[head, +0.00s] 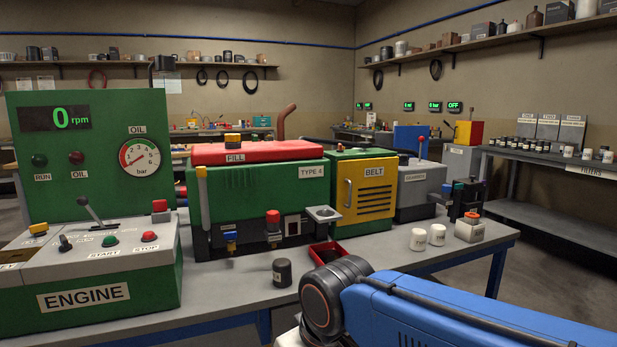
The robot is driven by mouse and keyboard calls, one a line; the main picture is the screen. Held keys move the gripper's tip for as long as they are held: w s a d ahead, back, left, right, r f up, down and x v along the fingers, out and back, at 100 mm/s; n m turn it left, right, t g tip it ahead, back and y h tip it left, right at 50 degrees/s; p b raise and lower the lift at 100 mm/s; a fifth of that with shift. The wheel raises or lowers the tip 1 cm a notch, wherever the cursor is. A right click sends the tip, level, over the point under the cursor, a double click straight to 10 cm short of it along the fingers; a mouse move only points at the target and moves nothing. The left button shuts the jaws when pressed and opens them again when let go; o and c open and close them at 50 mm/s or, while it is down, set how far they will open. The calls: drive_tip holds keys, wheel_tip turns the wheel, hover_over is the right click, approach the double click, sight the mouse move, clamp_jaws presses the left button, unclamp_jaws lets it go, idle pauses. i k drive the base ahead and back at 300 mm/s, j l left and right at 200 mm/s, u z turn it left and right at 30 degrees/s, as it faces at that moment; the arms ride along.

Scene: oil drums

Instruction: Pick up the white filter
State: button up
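Two small white cylinders that look like filters stand upright side by side on the grey bench top, right of centre. One white filter (418,239) is on the left, and the other white filter (437,234) is just behind it to the right. Each carries small dark lettering that I cannot read for sure. A dark filter-like cylinder (282,272) stands near the bench's front edge. My blue arm crosses the bottom right, in front of the bench. My gripper is out of view.
The engine panel (82,298) stands left, beside the green and red engine (260,185). A red tray (325,254) sits in front of the engine. An orange-capped white container (469,230) stands right of the filters. More filters stand on the right-hand shelf (545,158).

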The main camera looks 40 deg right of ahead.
sight(418, 237)
drive_tip(key=k+l, duration=0.15)
drive_tip(key=l, duration=0.3)
drive_tip(key=k+l, duration=0.15)
drive_tip(key=l, duration=0.3)
drive_tip(key=k+l, duration=0.15)
drive_tip(key=l, duration=0.3)
drive_tip(key=k+l, duration=0.15)
drive_tip(key=l, duration=0.3)
drive_tip(key=k+l, duration=0.15)
drive_tip(key=l, duration=0.3)
drive_tip(key=k+l, duration=0.15)
drive_tip(key=l, duration=0.3)
drive_tip(key=k+l, duration=0.15)
drive_tip(key=l, duration=0.3)
drive_tip(key=k+l, duration=0.15)
drive_tip(key=l, duration=0.3)
